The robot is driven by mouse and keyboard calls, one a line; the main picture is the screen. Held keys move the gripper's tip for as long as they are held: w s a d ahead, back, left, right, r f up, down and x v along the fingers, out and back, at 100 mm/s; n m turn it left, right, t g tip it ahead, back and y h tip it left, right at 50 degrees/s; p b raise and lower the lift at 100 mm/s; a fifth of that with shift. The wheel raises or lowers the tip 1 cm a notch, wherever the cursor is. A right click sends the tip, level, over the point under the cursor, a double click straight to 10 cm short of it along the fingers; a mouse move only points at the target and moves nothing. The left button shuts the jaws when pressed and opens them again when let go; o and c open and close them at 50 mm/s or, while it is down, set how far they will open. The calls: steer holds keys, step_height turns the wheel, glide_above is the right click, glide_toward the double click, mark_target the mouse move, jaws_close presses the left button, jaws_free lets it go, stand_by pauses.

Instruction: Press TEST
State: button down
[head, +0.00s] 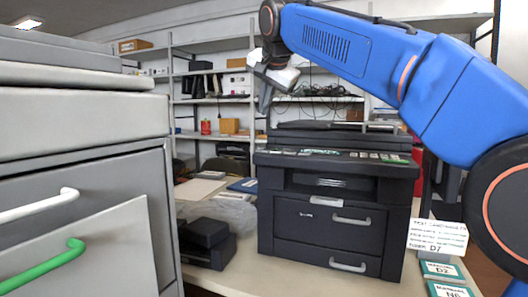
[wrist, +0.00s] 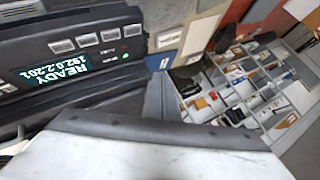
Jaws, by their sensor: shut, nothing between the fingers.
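A black printer (head: 330,205) stands on the table, with a control panel along its top front edge. In the wrist view the panel shows upside down, with a lit display (wrist: 55,75) reading READY and 192.0.2.201. Several pale grey buttons (wrist: 88,40) sit in a row beside the display, with a small green light (wrist: 124,57) near them. I cannot read which button is TEST. My gripper (head: 263,108) is shut and empty, pointing down above the left end of the printer, apart from the panel. Its fingertips are not clear in the wrist view.
A grey drawer cabinet (head: 85,125) stands close on the left. A small black device (head: 207,240) sits left of the printer. A white card (head: 437,237) and labelled boxes (head: 440,270) are at the right. Shelves (head: 215,72) stand behind.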

mark_target(264, 151)
steer(key=shift+f, duration=0.1)
steer(key=shift+f, duration=4.25)
steer(key=shift+f, duration=0.15)
steer(key=shift+f, duration=0.3)
steer(key=shift+f, duration=0.35)
steer(key=shift+r, duration=0.8)
